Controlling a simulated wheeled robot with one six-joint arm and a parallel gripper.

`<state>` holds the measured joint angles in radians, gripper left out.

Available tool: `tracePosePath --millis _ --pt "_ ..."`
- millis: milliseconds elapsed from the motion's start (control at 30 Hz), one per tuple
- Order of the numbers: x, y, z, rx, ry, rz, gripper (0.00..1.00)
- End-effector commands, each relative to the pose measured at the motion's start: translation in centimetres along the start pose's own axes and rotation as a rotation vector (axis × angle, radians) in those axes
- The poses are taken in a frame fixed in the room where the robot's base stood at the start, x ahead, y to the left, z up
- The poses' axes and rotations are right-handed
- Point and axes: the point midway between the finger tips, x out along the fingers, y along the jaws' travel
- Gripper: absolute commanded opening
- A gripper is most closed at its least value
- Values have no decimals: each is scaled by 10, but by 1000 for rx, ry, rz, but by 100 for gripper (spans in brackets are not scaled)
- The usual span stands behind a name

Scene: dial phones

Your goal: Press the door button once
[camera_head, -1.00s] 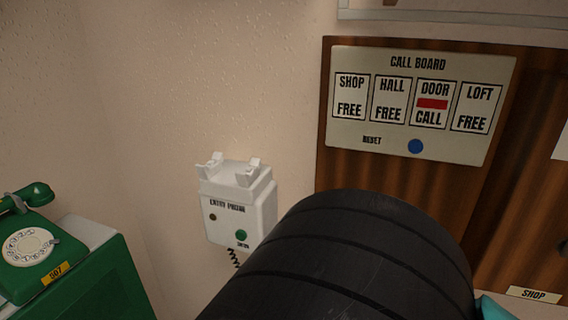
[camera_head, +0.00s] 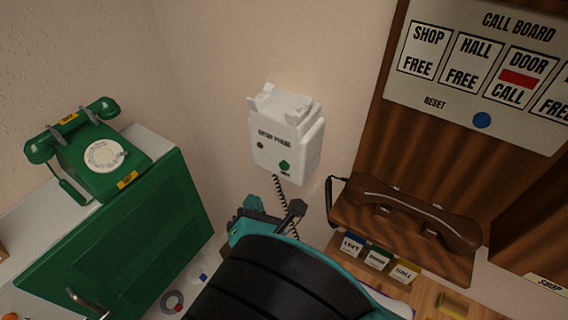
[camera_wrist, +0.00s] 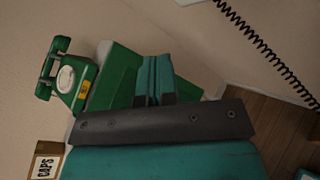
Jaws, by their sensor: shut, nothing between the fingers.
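The white entry phone (camera_head: 287,135) hangs on the wall in the middle of the head view, its top cradle empty. Its green door button (camera_head: 284,166) is at the lower right of its front face, uncovered, with a small dark spot at the left. A black coiled cord (camera_head: 279,190) hangs below it. In the wrist view the cord (camera_wrist: 262,48) runs down at the right. My gripper (camera_wrist: 153,80) is shut and empty, with its teal fingers together. In the head view it is below the entry phone, apart from the button and partly hidden by my dark arm.
A green dial phone (camera_head: 88,150) sits left on a green cabinet (camera_head: 130,235). A brown phone (camera_head: 405,215) is at the right, under the call board (camera_head: 480,75), which shows a red DOOR CALL flag (camera_head: 517,79). The wall around the entry phone is free.

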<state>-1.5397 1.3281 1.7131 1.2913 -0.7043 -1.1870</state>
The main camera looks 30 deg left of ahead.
Motion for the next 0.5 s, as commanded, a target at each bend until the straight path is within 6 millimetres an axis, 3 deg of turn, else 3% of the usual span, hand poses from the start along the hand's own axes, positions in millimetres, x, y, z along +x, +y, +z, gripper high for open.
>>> tracePosePath --millis 500 --pt "46 -35 35 1 -3 -4 0"
